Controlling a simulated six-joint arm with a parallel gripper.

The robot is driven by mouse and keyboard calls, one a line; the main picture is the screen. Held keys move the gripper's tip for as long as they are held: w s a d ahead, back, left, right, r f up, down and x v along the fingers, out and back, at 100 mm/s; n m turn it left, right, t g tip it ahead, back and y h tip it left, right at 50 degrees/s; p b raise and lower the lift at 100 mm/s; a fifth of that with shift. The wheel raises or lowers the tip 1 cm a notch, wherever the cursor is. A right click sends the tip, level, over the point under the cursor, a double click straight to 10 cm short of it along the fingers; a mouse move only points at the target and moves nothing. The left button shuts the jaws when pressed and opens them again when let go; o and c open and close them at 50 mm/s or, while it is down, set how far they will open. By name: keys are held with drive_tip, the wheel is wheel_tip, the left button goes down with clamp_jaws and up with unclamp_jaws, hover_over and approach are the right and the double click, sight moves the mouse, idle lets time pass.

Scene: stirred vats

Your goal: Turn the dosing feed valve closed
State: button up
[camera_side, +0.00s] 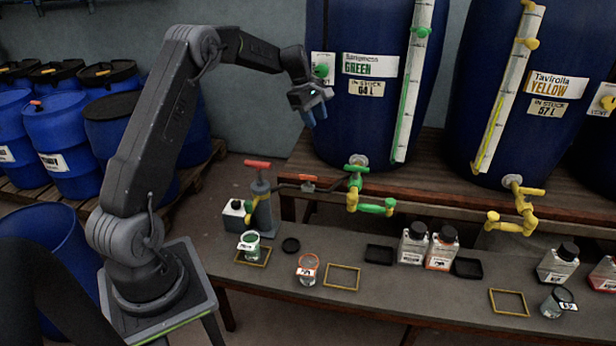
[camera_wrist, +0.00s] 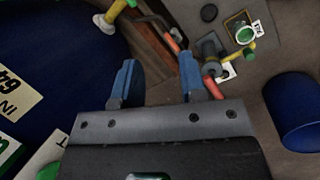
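In the side view a small red handle (camera_side: 308,178) sits on the dark feed line between the dosing pump (camera_side: 262,208) and the green tap. A larger red T-handle (camera_side: 257,164) tops the pump. I cannot tell for certain which is the dosing feed valve. My gripper (camera_side: 316,116) is open and empty, high above the line in front of the green vat. In the wrist view its blue fingers (camera_wrist: 157,84) stand apart, with the small red handle (camera_wrist: 173,41) beyond them and the larger red handle (camera_wrist: 211,90) beside the right finger.
The green vat (camera_side: 352,125) is close beside my gripper, with its green tap (camera_side: 356,180) below. The yellow vat (camera_side: 570,55) stands right. The bench (camera_side: 350,240) holds a green cup (camera_side: 249,245), another cup (camera_side: 307,270) and several bottles. Blue barrels (camera_side: 58,130) stand left.

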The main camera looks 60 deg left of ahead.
sight(308, 176)
drive_tip(key=s+a+f+n+h, duration=0.1)
drive_tip(key=a+f+n, duration=0.5)
drive_tip(key=a+f, duration=0.7)
drive_tip(key=x, duration=1)
drive_tip(key=d+x, duration=0.1)
drive_tip(key=x, duration=0.4)
drive_tip(key=shift+d, duration=0.1)
drive_tip(key=shift+r, duration=0.1)
drive_tip(key=shift+c, duration=0.2)
clamp_jaws()
